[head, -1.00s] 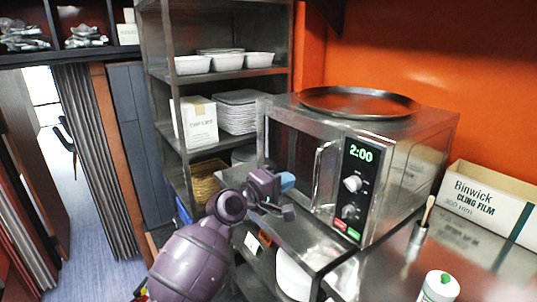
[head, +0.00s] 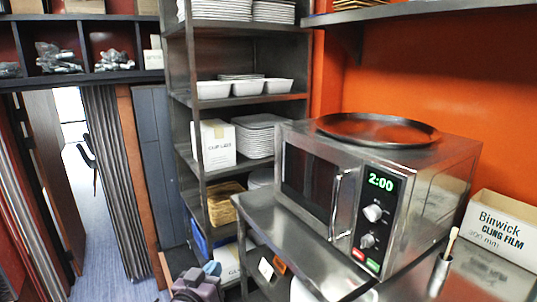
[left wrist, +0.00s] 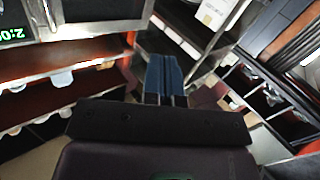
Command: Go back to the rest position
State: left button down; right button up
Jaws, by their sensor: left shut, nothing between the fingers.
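My left gripper (head: 212,270) shows only at the bottom edge of the head view, low in front of the steel counter and left of the microwave. Its purple wrist part and a blue fingertip show there. In the left wrist view its two blue fingers (left wrist: 163,78) lie together, shut with nothing between them. Most of my left arm is below the head picture. My right gripper is in neither view.
A steel microwave (head: 335,190) reading 2:00 stands on the counter with a round dark tray (head: 378,130) on top. A steel shelf rack (head: 215,172) holds dishes and boxes. A cling film box (head: 492,228) is at the right. Open floor (head: 82,210) shows at left.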

pick_arm(q)
jog(key=s+a+f+g+y, duration=0.1)
jog(key=s+a+f+y, duration=0.1)
jog(key=s+a+f, duration=0.3)
jog(key=s+a+f+g+y, duration=0.1)
jog(key=s+a+f+g, duration=0.1)
jog(key=s+a+f, duration=0.3)
jog(key=s+a+f+n+g+y, duration=0.1)
jog(key=s+a+f, duration=0.3)
jog(key=s+f, duration=0.7)
jog(key=s+g+y, duration=0.1)
jog(key=s, duration=0.6)
jog(key=shift+s+a+f+y, duration=0.15)
jog(key=shift+a+f+y, duration=0.15)
jog(key=shift+a+f, duration=0.1)
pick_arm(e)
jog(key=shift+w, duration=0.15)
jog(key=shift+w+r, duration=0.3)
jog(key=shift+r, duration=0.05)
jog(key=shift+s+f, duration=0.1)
